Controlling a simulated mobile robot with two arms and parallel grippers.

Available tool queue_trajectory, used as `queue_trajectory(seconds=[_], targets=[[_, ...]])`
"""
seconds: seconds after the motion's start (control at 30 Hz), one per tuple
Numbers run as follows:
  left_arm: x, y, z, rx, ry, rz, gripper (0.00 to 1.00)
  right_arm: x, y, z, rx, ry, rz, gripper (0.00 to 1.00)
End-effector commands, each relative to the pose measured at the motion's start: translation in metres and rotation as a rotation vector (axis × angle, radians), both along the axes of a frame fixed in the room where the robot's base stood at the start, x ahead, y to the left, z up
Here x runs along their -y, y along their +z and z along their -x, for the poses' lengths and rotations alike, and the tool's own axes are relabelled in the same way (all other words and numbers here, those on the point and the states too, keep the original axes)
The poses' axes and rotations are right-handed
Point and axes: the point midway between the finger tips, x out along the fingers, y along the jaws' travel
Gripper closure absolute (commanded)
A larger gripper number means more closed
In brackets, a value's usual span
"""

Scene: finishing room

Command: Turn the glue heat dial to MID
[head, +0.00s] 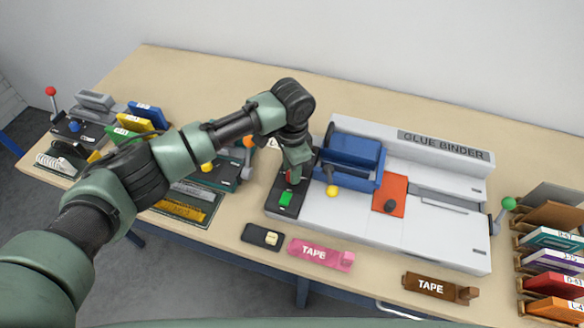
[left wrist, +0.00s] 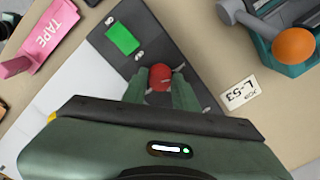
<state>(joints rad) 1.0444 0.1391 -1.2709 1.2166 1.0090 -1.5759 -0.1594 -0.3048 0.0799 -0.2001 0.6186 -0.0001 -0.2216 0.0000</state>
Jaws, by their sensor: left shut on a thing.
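The glue binder (head: 440,210) is a long light-grey machine on the table. At its left end is a dark control panel (head: 276,207) with a green switch (head: 286,199) and a red dial (left wrist: 161,77). My left gripper (head: 293,172) points down over the panel. In the left wrist view the fingers of my left gripper (left wrist: 161,90) are shut on the red dial, one on each side. Small white marks show around the dial, but I cannot read them or tell its setting. My right gripper is not in view.
A blue clamp (head: 350,160) with a yellow knob stands right of the panel. A dark tray (head: 262,237), pink tape holder (head: 320,254) and brown tape holder (head: 436,288) lie in front. A grey tool with an orange knob (left wrist: 295,46) and a L-53 card (left wrist: 238,92) are nearby.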

Motion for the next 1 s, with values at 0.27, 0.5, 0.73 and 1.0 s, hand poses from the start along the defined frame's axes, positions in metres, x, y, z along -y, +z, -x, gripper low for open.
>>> queue_trajectory(seconds=[0.27, 0.5, 0.73, 1.0], targets=[[0.0, 0.001, 0.0, -0.001, -0.186, 0.001, 1.0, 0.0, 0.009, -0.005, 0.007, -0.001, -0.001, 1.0], [0.001, 0.001, 0.0, -0.001, -0.412, 0.002, 1.0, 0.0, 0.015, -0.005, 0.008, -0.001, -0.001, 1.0], [0.001, 0.001, 0.0, 0.001, -0.632, 0.003, 1.0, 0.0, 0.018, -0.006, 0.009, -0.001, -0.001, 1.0], [0.001, 0.001, 0.0, 0.001, -0.873, 0.002, 1.0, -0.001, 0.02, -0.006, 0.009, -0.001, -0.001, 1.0]])
